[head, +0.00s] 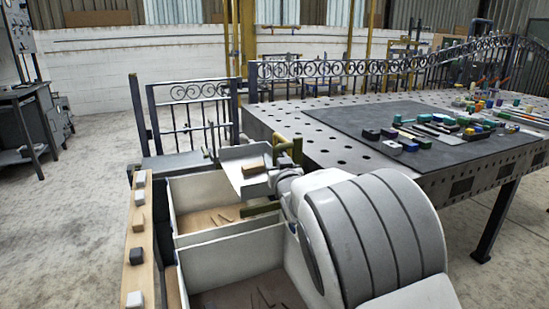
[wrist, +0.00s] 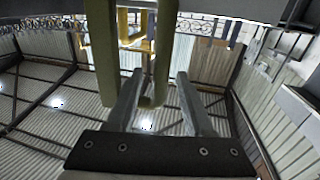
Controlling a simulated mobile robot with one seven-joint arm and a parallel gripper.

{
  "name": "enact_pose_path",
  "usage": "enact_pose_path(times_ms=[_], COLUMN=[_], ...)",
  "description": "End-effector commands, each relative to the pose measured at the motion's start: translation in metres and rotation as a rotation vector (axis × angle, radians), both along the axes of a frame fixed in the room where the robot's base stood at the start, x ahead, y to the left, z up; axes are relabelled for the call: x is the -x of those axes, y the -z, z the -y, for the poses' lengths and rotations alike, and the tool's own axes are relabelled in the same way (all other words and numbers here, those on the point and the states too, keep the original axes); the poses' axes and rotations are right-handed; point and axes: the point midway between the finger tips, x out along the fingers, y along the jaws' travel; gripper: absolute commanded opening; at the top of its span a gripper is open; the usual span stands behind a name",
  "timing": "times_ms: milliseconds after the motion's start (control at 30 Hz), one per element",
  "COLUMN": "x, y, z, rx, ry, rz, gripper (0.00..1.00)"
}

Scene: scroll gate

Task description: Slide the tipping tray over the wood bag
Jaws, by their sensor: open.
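The tipping tray (head: 233,158) is a pale metal tray with a brown block (head: 254,167) on it. It sits above the right part of the far white bag (head: 188,198). A near white bag (head: 225,252) stands in front; both have brownish bottoms with thin sticks, and I cannot tell which is the wood bag. My gripper (head: 276,176) is at the tray's right side, partly hidden by my arm. In the wrist view its fingers (wrist: 159,76) are apart, with an olive bar (wrist: 163,45) showing between them. I cannot tell whether they touch it.
A wooden plank (head: 140,235) with several small blocks runs along the bags' left side. A perforated steel table (head: 300,135) with a dark mat, coloured pieces and a scrolled gate stands to the right.

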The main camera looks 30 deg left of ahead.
Motion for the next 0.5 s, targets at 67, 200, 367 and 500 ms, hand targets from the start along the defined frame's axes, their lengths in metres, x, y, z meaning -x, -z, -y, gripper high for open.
enact_pose_path(times_ms=[67, 200, 367, 500], x=[-0.008, -0.018, -0.025, -0.026], y=[0.001, 0.001, 0.0, 0.0], z=[-0.007, -0.015, -0.021, -0.022], rx=[0.001, 0.001, -0.001, 0.0], ry=[0.0, 0.0, -0.001, 0.0], rz=[0.002, 0.001, 0.001, 0.0], gripper=[0.52, 0.52, 0.52, 0.52])
